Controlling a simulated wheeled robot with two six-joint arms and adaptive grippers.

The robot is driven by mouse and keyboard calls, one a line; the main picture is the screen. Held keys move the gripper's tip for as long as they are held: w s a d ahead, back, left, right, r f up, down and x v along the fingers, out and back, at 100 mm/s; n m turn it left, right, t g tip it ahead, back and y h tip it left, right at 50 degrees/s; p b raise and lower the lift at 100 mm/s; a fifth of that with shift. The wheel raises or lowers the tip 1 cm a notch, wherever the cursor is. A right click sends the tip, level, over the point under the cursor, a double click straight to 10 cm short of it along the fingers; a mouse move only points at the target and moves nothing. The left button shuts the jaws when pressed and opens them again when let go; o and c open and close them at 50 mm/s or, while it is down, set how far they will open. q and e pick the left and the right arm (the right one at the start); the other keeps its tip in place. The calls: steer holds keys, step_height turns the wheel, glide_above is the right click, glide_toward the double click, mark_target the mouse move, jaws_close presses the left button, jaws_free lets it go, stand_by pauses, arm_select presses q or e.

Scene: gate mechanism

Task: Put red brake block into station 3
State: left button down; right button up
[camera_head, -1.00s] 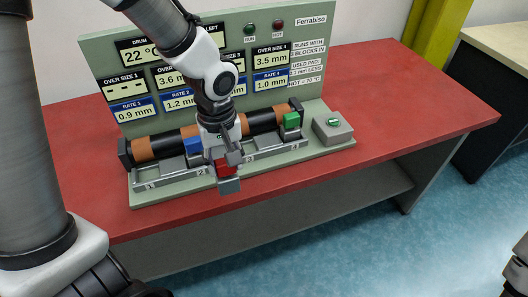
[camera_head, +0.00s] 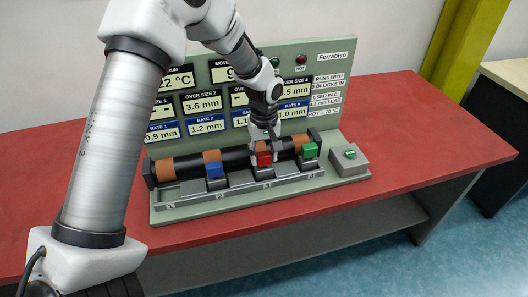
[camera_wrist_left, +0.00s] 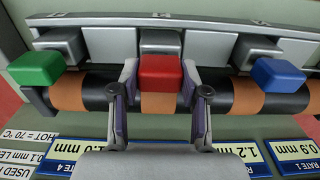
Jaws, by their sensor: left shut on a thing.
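The red brake block (camera_head: 264,159) is between the fingers of my left gripper (camera_head: 263,146), at station 3 (camera_head: 267,186) in front of the drum (camera_head: 235,158). In the left wrist view the red block (camera_wrist_left: 160,72) is between the two fingers of my left gripper (camera_wrist_left: 160,80), which is shut on it. I cannot tell whether the block rests fully in the station. A blue block (camera_head: 215,170) is at station 2 and a green block (camera_head: 310,151) at station 4. My right gripper is out of view.
Station 1 (camera_head: 170,206), at the left, holds no coloured block. An upright panel (camera_head: 335,60) with displays stands close behind the drum. A grey box with a green button (camera_head: 350,154) is to the right. The red table (camera_head: 420,130) is clear at the right.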

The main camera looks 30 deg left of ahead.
arm_select(q)
steer(key=shift+f, duration=0.1)
steer(key=shift+s, duration=0.1)
steer(key=c, duration=0.6)
jaws_free()
steer(key=shift+f, duration=0.15)
step_height(320, 180, up, 12)
steer(key=shift+r+b, duration=0.25)
steer(key=shift+b, duration=0.05)
